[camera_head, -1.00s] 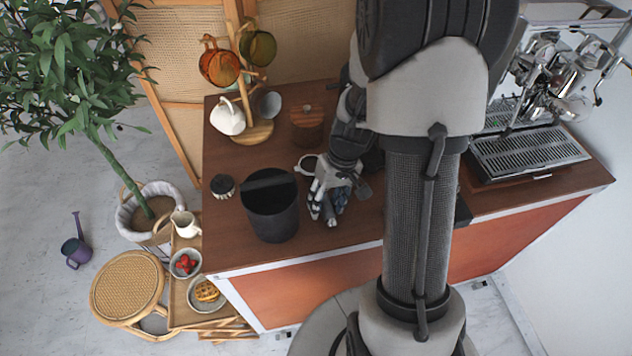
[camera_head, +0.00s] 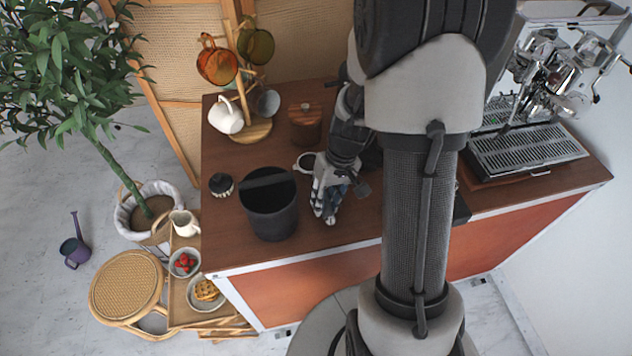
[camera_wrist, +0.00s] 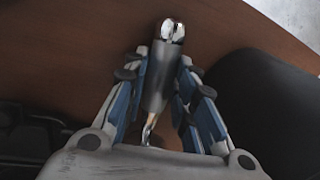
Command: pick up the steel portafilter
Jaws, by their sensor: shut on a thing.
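My gripper (camera_head: 328,205) is low over the brown cart top, just right of the black knock bin. In the wrist view my gripper (camera_wrist: 165,90) is shut on the portafilter (camera_wrist: 157,92), with a blue-lined finger on each side of its dark grey handle. A bright metal piece shows at the handle's far end and a thin metal neck at the near end. The rest of the portafilter is hidden behind my gripper in the wrist view. In the head view my gripper and arm hide most of it. I cannot tell whether it touches the cart top.
The black bin (camera_head: 271,208) stands close to my gripper's left. A round metal-rimmed item (camera_head: 306,162) and a wooden canister (camera_head: 305,125) are behind. The espresso machine (camera_head: 545,95) stands at the right. A mug tree (camera_head: 253,130) is at the back left.

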